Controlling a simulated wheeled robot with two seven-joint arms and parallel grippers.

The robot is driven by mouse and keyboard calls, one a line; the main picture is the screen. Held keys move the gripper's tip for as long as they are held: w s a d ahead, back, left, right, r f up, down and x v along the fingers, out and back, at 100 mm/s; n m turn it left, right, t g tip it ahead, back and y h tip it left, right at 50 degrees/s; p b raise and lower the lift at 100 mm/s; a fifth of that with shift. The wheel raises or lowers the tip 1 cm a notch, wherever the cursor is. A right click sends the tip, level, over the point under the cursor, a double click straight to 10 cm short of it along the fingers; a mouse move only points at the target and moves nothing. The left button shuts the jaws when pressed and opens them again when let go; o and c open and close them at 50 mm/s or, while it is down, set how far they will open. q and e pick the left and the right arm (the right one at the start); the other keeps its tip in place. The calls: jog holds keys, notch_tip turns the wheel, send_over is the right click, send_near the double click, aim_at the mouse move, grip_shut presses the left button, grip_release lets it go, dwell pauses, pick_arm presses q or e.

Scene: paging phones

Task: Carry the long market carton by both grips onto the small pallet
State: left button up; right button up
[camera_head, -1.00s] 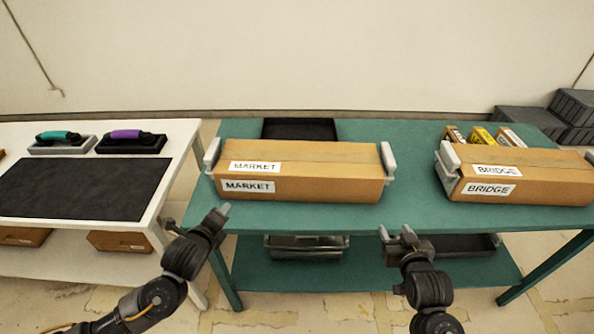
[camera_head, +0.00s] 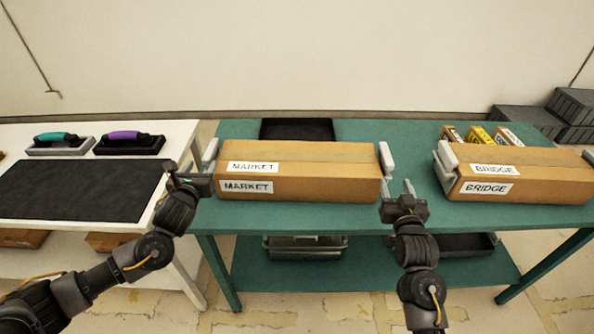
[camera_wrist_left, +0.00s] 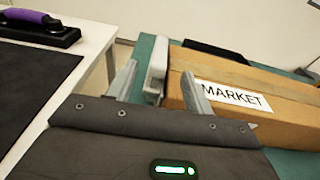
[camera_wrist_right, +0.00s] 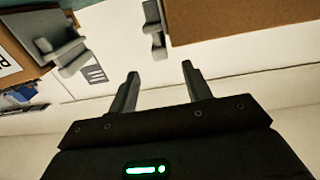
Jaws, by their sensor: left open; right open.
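The long market carton (camera_head: 330,186) lies on the teal table, with MARKET labels near its left end and pale grey grips at its left end (camera_head: 210,152) and right end (camera_head: 386,161). My left gripper (camera_head: 186,172) is open at the left grip. In the left wrist view its fingers (camera_wrist_left: 158,88) lie on either side of that grip (camera_wrist_left: 157,68); contact is unclear. My right gripper (camera_head: 405,193) is open, in front of and just right of the carton's right end. In the right wrist view the right grip (camera_wrist_right: 153,28) lies beyond its fingers (camera_wrist_right: 158,85). I cannot identify the small pallet.
A similar bridge carton (camera_head: 540,185) with grips stands to the right. A dark flat item (camera_head: 298,128) and small boxes (camera_head: 480,136) lie behind. A white table (camera_head: 175,140) on the left holds a black mat (camera_head: 80,190) and two handled tools. Grey blocks (camera_head: 528,119) stand far right.

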aim_at(209, 150)
pick_arm(q)
jog(key=w, duration=0.3)
jog(key=w+f, duration=0.1)
jog(key=w, duration=0.5)
jog(key=shift+f, duration=0.2)
pick_arm(e)
jog(key=w, duration=0.9)
jog(key=shift+w+d, duration=0.1)
jog(key=shift+d, duration=0.1)
pick_arm(q)
jog(key=shift+c, duration=0.2)
grip_shut()
pick_arm(e)
grip_shut()
pick_arm(q)
jog(key=shift+w+r, duration=0.1)
jog(key=shift+r, duration=0.1)
pick_arm(e)
jog(key=shift+r, duration=0.15)
